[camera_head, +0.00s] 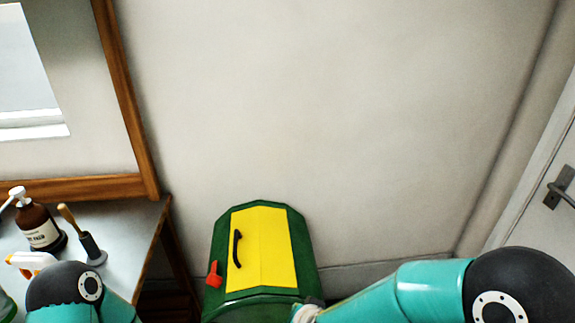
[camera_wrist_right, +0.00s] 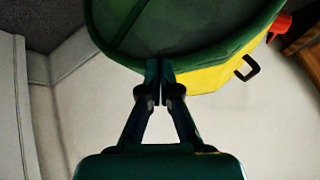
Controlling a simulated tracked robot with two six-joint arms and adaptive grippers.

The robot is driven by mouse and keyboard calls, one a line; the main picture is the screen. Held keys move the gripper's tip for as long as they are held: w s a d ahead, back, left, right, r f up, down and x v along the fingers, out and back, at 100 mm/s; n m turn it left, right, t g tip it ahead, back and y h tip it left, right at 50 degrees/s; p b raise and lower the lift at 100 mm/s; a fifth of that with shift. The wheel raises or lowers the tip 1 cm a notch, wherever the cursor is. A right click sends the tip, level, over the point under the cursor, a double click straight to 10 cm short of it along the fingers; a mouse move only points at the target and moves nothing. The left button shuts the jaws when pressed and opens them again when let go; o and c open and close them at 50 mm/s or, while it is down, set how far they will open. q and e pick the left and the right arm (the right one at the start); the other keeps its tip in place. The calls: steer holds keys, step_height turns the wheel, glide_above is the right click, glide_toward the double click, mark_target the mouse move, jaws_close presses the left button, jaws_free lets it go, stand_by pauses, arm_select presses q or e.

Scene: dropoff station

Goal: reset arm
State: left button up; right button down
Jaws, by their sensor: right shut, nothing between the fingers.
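My right arm (camera_head: 400,292) comes in from the lower right in the head view and reaches to the front of a green bin with a yellow lid (camera_head: 262,250). My right gripper (camera_wrist_right: 159,68) shows in the right wrist view, shut and empty, with its fingertips in front of the bin's green rim (camera_wrist_right: 190,73). I cannot tell whether they touch it.
A grey table (camera_head: 115,223) at the left holds a brown pump bottle (camera_head: 38,222), a wooden-handled brush (camera_head: 82,232) in a dark holder and a white and orange spray bottle (camera_head: 30,262). A door with a handle (camera_head: 562,187) is at the right. The wall behind the bin is bare.

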steer(key=s+d+f+g+h, duration=0.1)
steer(key=s+d+f+g, duration=0.15)
steer(key=d+f, duration=0.6)
steer(key=s+d+f+g+y, duration=0.1)
steer(key=s+d+f+g, duration=0.25)
steer(key=s+f, duration=0.7)
steer(key=shift+n+y, duration=0.9)
steer(key=s, duration=0.1)
steer(key=s+a, duration=0.1)
steer(key=s, duration=0.1)
steer(key=s+a, duration=0.1)
steer(key=s, duration=0.1)
steer(key=shift+r, duration=0.25)
steer(key=shift+w, duration=0.1)
